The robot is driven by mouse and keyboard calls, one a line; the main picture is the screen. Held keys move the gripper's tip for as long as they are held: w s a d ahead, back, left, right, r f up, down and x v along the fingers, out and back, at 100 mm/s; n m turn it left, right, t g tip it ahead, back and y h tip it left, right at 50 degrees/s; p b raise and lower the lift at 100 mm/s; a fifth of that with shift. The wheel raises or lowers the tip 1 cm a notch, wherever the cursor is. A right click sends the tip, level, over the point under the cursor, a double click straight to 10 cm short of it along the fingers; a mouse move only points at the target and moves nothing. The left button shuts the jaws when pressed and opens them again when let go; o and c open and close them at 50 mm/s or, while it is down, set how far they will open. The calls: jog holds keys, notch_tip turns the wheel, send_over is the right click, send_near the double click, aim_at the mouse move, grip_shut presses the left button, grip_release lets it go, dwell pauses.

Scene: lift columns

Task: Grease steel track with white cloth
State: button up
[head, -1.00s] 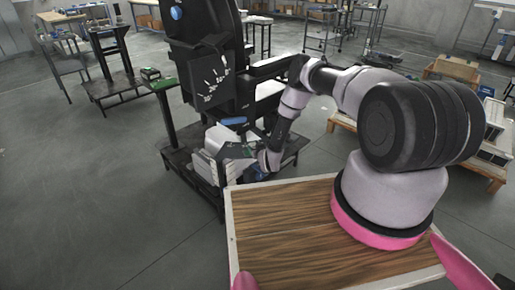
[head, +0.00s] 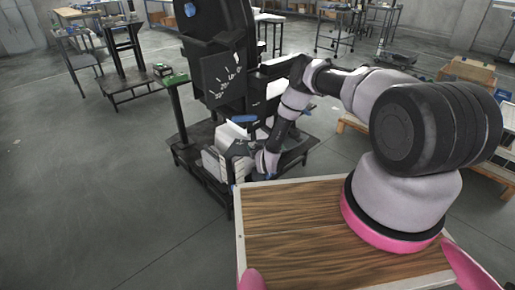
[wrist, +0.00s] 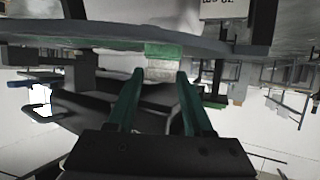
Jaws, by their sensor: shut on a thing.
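My gripper has two dark green fingers (wrist: 158,82) in the wrist view. A small pale grey-white piece, apparently the white cloth (wrist: 162,69), sits between the fingertips, just below a green strip on a long dark bar. In the head view my arm reaches down to the base of a black lift column (head: 208,60), and my gripper (head: 240,154) is low beside white blocks there. The fingertips and cloth are too small and covered to make out in that view. I cannot clearly pick out the steel track; the long dark bar (wrist: 225,42) crosses close in front of the fingers.
White blocks (head: 214,165) stand on the column's dark base platform (head: 185,157). A thin post with a green top (head: 175,80) rises at its left. A wood-topped tray (head: 290,225) is close in front. Open grey floor (head: 80,190) lies to the left.

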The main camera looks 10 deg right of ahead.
jog(key=shift+s+a+f, duration=0.1)
jog(key=shift+s+a, duration=0.05)
jog(key=shift+a, duration=0.4)
jog(key=shift+r, duration=1.55)
jog(key=s+d+r, duration=0.2)
jog(key=s, duration=1.1)
jog(key=shift+s, duration=0.4)
